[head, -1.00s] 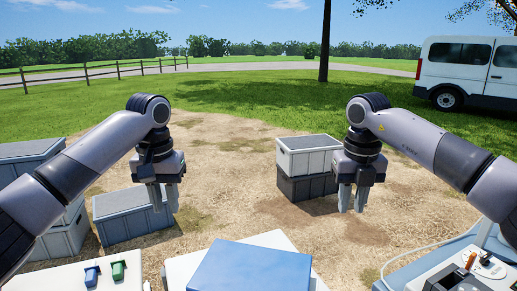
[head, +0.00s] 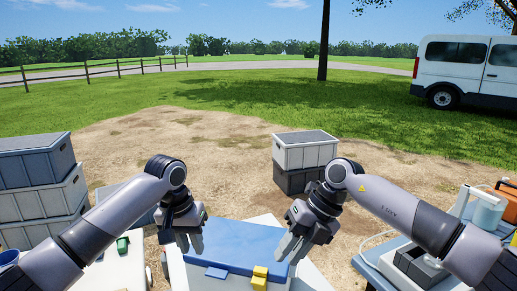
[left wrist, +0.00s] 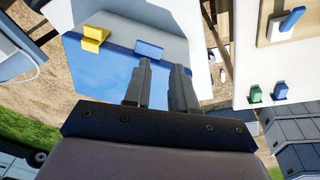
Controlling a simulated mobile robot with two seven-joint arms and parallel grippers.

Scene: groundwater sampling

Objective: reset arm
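My left gripper (head: 190,243) hangs above the left edge of the blue-lidded box (head: 235,240), fingers pointing down. In the left wrist view its two fingers (left wrist: 161,82) stand apart with nothing between them, in front of the blue lid (left wrist: 100,80). My right gripper (head: 291,245) is over the right side of the same box, fingers angled down and left. Its fingers look slightly apart and empty. Both arms are bent, with the grippers fairly close together.
A yellow piece (head: 259,277) and a blue piece (head: 216,272) sit at the box's near side. Stacked grey crates (head: 38,190) stand left. A white-and-dark crate stack (head: 304,152) stands ahead. A blue table (head: 385,263) with equipment is at right. Open dirt lies beyond.

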